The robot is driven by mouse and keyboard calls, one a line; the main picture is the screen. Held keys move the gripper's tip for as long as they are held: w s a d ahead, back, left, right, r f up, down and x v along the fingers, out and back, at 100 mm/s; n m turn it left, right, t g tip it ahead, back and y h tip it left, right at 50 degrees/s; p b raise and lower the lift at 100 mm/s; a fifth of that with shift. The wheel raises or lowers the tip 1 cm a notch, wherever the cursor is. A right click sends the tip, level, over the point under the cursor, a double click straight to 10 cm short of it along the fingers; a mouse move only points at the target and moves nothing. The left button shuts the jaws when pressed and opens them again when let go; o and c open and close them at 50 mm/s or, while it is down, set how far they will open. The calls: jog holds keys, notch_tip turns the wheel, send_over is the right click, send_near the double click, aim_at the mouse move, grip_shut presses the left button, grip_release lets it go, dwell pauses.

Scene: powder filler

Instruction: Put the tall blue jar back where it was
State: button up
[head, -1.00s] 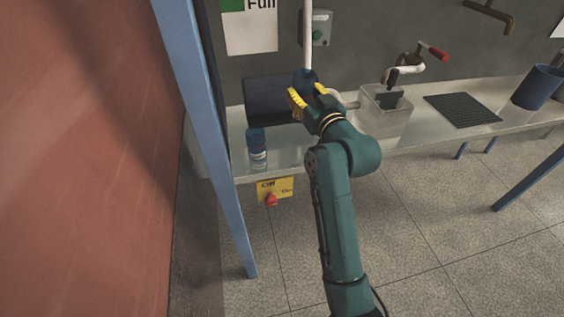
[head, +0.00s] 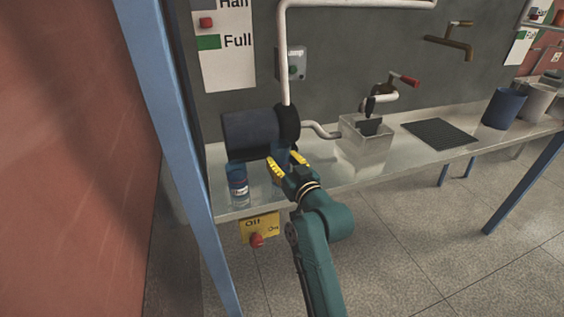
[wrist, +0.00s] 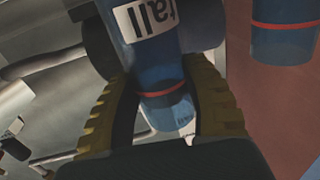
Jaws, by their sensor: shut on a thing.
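My gripper (head: 288,168) is shut on the tall blue jar (head: 280,160), just in front of the dark drum on the bench. In the wrist view the jar (wrist: 165,75) lies between the yellow fingers, with a white label reading "Tall" upside down and a red band. In the head view the gripper partly hides the jar, and I cannot tell whether its base touches the bench. A second blue jar (head: 238,188) with a label stands upright on the bench to the left; it also shows in the wrist view (wrist: 285,30).
The dark drum (head: 245,135) sits behind the jars. A clear box (head: 365,142), a black mat (head: 440,134) and a blue container (head: 503,109) stand to the right on the bench (head: 400,160). A blue post (head: 172,150) rises at the left. A yellow switch panel (head: 260,229) hangs at the front edge.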

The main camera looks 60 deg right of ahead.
jog(key=o, duration=1.2)
jog(key=shift+f, duration=0.15)
jog(key=shift+r, duration=0.2)
jog(key=p+v, duration=0.4)
jog(key=v, duration=0.8)
